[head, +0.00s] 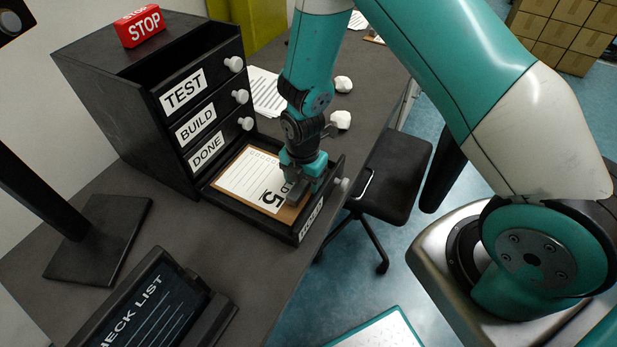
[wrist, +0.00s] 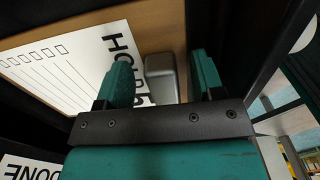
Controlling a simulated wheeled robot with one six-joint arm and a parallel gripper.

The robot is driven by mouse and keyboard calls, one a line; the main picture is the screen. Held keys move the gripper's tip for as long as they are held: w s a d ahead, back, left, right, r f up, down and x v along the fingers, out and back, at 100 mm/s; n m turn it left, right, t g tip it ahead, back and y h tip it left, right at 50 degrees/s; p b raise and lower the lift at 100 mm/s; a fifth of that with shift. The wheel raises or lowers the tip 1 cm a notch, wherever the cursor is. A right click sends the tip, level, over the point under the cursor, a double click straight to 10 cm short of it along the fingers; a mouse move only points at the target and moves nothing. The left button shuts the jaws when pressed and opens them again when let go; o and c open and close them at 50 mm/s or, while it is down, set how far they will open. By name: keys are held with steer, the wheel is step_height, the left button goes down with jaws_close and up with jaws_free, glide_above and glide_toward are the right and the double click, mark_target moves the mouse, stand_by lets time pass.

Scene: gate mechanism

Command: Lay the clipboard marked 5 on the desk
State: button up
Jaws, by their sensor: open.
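The clipboard marked 5 (head: 247,182) lies in the open bottom drawer (head: 236,213) of the black drawer unit. It is a brown board with a white sheet, and its metal clip (wrist: 160,78) shows in the wrist view. My gripper (head: 296,190) is over the clip end of the board, inside the drawer near its front. In the wrist view my gripper (wrist: 163,80) is open, with one teal finger on each side of the clip. I cannot tell whether the fingers touch it. The dark desk (head: 210,265) is beneath the drawer unit.
A CHECK LIST screen (head: 140,310) and a dark stand (head: 97,240) occupy the near desk. Papers (head: 265,92) and white lumps (head: 341,120) lie behind. A chair (head: 392,180) stands right.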

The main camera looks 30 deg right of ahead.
steer(key=shift+f, duration=0.2)
steer(key=c, duration=1.1)
steer(key=o, duration=0.3)
steer(key=shift+c, duration=1)
steer(key=shift+s+d+r+p, duration=0.3)
steer(key=shift+s+d+p, duration=0.1)
steer(key=shift+s, duration=0.2)
